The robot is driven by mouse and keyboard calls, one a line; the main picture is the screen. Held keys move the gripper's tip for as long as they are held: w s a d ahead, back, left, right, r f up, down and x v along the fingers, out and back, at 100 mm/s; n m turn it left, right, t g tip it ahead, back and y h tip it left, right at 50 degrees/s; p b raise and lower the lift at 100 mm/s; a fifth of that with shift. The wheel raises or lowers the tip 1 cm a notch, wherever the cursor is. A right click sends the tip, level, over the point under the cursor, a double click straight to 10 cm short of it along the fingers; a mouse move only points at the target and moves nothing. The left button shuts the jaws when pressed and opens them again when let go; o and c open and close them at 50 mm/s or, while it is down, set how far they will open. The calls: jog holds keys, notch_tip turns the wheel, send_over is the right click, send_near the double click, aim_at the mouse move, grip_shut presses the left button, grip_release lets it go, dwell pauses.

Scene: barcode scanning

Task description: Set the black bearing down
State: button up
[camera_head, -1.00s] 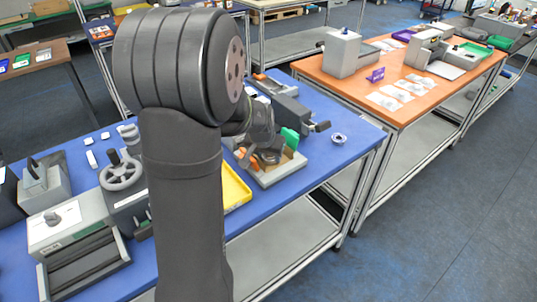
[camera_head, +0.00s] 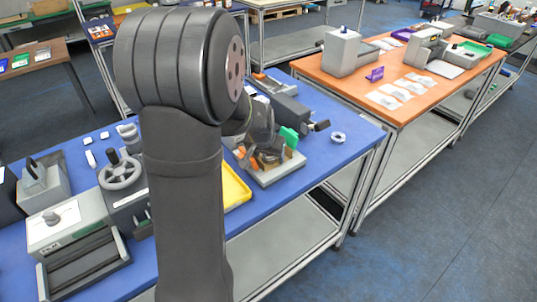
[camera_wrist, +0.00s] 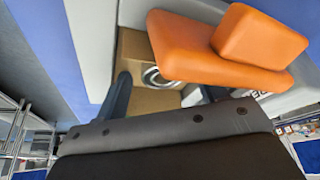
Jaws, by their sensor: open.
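My gripper (camera_head: 265,155) is over a grey fixture (camera_head: 283,170) on the blue table in the head view. In the wrist view my gripper (camera_wrist: 167,95) is open, with its dark fingers apart. A ring with a bright metal rim (camera_wrist: 153,76) lies on a brown surface between and beyond the fingers. It looks like a bearing, but its colour is hard to tell, and the orange block (camera_wrist: 190,48) hides part of it. Whether the fingers touch it cannot be seen. No bearing can be made out at the gripper in the head view.
A small pale ring-shaped part (camera_head: 338,137) sits near the blue table's (camera_head: 355,150) right edge. A green block (camera_head: 289,138) and a dark grey device (camera_head: 290,112) stand close beside my gripper. A yellow tray (camera_head: 236,187) lies in front, partly behind my arm.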

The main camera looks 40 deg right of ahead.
jog(key=v, duration=1.2)
jog(key=shift+r, duration=0.2)
jog(key=shift+w+a, duration=0.1)
jog(key=x, duration=1.2)
